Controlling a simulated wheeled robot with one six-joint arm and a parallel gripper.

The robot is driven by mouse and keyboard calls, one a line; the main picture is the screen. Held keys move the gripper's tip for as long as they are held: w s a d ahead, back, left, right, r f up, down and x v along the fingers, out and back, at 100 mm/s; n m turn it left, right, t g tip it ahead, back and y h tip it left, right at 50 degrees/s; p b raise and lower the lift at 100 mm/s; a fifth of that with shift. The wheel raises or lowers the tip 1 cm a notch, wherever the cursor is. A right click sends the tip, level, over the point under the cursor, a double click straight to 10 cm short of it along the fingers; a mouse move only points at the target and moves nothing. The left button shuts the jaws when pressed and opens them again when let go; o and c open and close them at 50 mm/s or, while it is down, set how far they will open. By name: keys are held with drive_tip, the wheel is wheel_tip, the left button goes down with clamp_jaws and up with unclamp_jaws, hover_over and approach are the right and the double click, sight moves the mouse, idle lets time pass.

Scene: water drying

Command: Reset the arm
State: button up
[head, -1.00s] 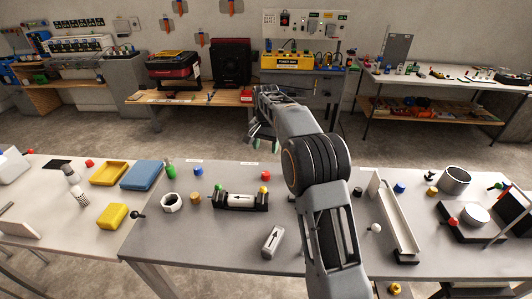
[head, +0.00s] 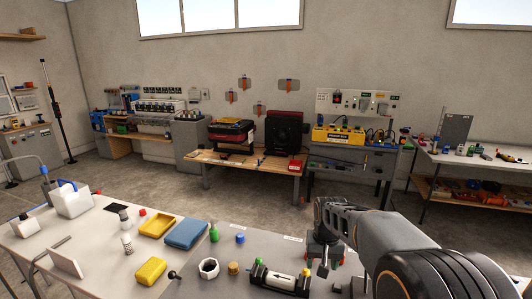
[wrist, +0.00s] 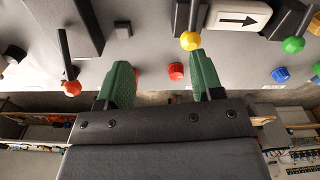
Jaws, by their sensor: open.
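My arm reaches in from the lower right of the head view, and my gripper (head: 323,262) points down over the grey table (head: 225,270), just right of the black holder with the white arrow block (head: 279,281). In the wrist view the two green fingers of my gripper (wrist: 160,68) are spread apart with nothing between them. A red button (wrist: 176,71) lies on the table beyond the gap. A yellow knob (wrist: 190,41) and the arrow block (wrist: 240,18) show past the right finger. A red knob (wrist: 72,88) is left of the fingers.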

drive_tip(key=s+r+n+t, duration=0.1)
drive_tip(key=s+r+t, duration=0.1)
drive_tip(key=s, duration=1.5)
drive_tip(key=shift+s+r+n+t, duration=0.3)
drive_tip(key=shift+r+t, duration=0.1)
drive_tip(key=shift+r, duration=0.2)
